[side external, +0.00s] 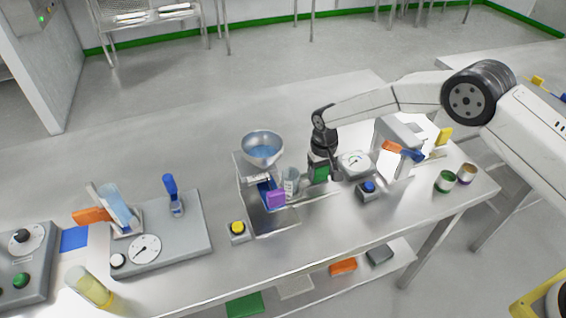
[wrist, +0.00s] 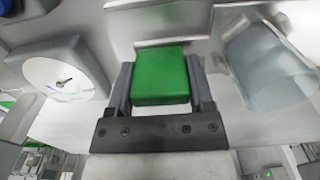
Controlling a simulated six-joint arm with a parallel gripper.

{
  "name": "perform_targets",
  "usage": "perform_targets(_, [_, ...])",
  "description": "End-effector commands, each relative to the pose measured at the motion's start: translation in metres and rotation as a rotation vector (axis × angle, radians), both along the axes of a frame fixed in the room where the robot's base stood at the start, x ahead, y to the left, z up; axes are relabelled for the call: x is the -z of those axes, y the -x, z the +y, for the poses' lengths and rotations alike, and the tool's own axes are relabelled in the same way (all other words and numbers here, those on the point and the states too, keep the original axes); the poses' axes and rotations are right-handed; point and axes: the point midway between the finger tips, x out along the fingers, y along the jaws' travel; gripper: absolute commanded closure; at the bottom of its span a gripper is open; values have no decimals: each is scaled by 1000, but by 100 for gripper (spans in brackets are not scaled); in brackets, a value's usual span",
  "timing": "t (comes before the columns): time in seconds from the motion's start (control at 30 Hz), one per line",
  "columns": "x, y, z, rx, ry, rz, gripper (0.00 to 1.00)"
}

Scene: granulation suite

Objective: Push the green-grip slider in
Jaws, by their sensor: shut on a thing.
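The green-grip slider (side external: 319,174) is at the middle of the bench, right of the hopper stand. Its green block also shows large in the wrist view (wrist: 161,76). My gripper (wrist: 160,85) has one finger on each side of the green block and is shut on it. In the side view my gripper (side external: 323,163) points down onto the block and hides its upper part. A metal rail or plate runs beside the green grip. How far the slider is in or out I cannot tell.
A dial gauge (side external: 355,162) stands close on the right, and a clear beaker (side external: 290,183) close on the left. The hopper (side external: 262,148), a purple block (side external: 276,198), a yellow button (side external: 237,228) and a blue button (side external: 369,187) are nearby. Two small cans (side external: 456,178) stand at the right edge.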

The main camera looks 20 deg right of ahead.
Motion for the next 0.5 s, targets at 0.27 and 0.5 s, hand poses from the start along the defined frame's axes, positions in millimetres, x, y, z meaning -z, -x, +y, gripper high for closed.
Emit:
perform_targets(0.27, [0, -1, 60, -5, -2, -5, 100])
perform_targets(0.5, [-1, 0, 75, -3, -2, -4, 100])
